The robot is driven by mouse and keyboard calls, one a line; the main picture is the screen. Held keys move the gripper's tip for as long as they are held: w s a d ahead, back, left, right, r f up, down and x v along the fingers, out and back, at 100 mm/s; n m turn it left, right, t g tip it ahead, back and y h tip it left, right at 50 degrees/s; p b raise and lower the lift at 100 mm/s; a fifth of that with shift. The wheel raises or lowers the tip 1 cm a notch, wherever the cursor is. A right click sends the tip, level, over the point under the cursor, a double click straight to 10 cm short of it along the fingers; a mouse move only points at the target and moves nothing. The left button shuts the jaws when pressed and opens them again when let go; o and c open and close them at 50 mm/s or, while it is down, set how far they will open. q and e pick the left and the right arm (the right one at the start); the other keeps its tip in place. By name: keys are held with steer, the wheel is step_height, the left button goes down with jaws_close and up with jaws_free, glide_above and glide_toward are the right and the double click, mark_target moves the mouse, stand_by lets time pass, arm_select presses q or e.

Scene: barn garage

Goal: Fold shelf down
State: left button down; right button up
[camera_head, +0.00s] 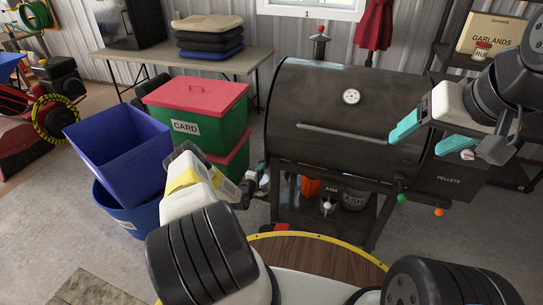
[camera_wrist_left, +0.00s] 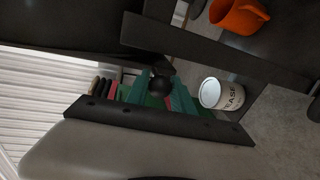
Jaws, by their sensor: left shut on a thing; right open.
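The black grill (camera_head: 340,115) stands at centre right with its lid closed. A dark horizontal panel (camera_head: 335,168) runs along its front below the lid; I cannot tell for sure whether this is the shelf. My left gripper (camera_head: 258,180) is low at the grill's left front corner, its fingers mostly hidden by my wrist. In the left wrist view its teal fingers close around a black rounded part (camera_wrist_left: 160,87) beside a dark bar (camera_wrist_left: 215,48). My right gripper (camera_head: 430,135) is open and empty in front of the grill's right end, near the PELLETS box (camera_head: 455,180).
Red-lidded green CARD boxes (camera_head: 197,108) and blue bins (camera_head: 120,145) stand left of the grill. A white bucket (camera_wrist_left: 210,93) and an orange container (camera_wrist_left: 240,17) are below the grill. A round wooden table top (camera_head: 325,258) is close in front of me.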

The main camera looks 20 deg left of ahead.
arm_select(q)
steer(key=c, duration=1.2)
jaws_free()
steer(key=shift+s+d+f, duration=0.2)
steer(key=shift+d+f, duration=0.05)
steer(key=shift+d, duration=0.15)
steer(key=shift+o, duration=0.5)
steer(key=shift+w+a+r, duration=0.1)
steer(key=shift+a+r, duration=0.05)
steer(key=v, duration=0.7)
steer(key=shift+s, duration=0.4)
steer(key=shift+a, duration=0.1)
